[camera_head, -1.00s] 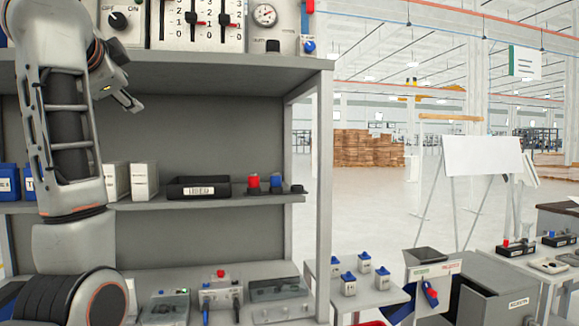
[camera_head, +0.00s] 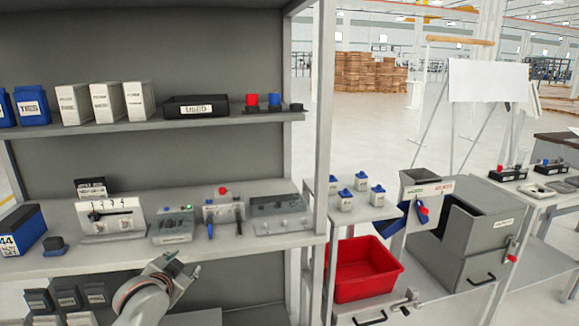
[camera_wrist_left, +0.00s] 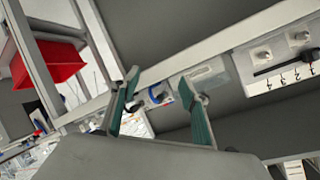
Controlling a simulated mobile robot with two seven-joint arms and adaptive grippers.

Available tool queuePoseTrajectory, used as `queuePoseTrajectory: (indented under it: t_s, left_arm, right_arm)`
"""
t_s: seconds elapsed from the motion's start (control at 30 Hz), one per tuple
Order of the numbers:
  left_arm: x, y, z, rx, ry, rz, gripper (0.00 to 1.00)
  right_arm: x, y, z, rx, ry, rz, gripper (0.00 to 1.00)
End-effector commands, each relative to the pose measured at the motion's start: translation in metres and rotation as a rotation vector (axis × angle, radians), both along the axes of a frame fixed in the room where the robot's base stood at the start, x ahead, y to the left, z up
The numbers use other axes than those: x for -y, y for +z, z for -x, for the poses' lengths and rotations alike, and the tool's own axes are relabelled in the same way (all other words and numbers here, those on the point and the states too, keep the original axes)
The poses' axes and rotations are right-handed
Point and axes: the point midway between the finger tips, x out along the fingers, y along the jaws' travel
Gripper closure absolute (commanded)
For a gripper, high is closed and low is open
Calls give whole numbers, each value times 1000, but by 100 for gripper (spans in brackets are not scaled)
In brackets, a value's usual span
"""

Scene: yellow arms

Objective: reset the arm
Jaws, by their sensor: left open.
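My left gripper (camera_head: 184,272) is low in the head view, in front of the middle shelf's (camera_head: 130,250) front edge. In the left wrist view its two green-padded fingers (camera_wrist_left: 158,82) stand wide apart with nothing between them. My left arm (camera_head: 145,300) comes up from the bottom edge of the head view. Beyond the gripper, a box with a red button (camera_head: 223,207) and a grey box with a green light (camera_head: 174,226) stand on the shelf. My right gripper is not in view.
A panel with sliders (camera_head: 110,217) stands left on the same shelf. The upper shelf (camera_head: 150,126) bears binders and a black USED tray (camera_head: 196,106). A red bin (camera_head: 366,270) and a grey cabinet (camera_head: 480,220) are at the right. The floor beyond is open.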

Motion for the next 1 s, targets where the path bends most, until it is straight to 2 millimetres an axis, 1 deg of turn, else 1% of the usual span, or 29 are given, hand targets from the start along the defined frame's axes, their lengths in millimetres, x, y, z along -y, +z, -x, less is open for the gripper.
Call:
queuePoseTrajectory:
  t_s: [0.03,0.07,0.1,0.17,0.2,0.27,0.3,0.37,0.4,0.47,0.5,0.57,0.6,0.7,0.73,0.8,0.83,0.9,1.0]
  left_arm:
    - [5,-35,20,-24,-6,19,55]
    - [8,-51,30,-31,-9,34,55]
    - [11,-72,45,-40,-12,53,55]
    - [18,-102,69,-56,-18,82,55]
    - [22,-121,87,-67,-22,103,55]
    - [29,-148,114,-83,-28,135,55]
    - [33,-165,133,-95,-29,158,55]
    - [41,-188,163,-112,-36,193,55]
    - [45,-203,184,-125,-38,216,55]
    - [52,-223,216,-144,-42,254,55]
    - [57,-234,238,-157,-44,280,55]
    - [65,-248,270,-175,-45,318,55]
    - [69,-256,289,-185,-47,341,55]
    - [78,-268,330,-207,-47,395,55]
    - [81,-271,341,-213,-46,407,55]
    - [85,-275,359,-224,-45,431,55]
    - [86,-276,364,-225,-45,440,55]
    - [88,-277,373,-230,-43,453,55]
    - [89,-277,376,-230,-43,460,55]
  right_arm:
    - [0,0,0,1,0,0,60]
    - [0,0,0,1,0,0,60]
    - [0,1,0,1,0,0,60]
    - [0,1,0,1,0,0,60]
    - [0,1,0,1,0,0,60]
    - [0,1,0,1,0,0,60]
    - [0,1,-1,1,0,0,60]
    - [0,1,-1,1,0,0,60]
    - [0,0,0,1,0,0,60]
    - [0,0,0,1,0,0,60]
    - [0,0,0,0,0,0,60]
    - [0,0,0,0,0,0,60]
    - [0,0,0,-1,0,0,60]
    - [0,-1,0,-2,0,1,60]
    - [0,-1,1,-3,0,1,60]
    - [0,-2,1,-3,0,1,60]
    - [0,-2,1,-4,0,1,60]
    - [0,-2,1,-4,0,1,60]
    - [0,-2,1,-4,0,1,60]
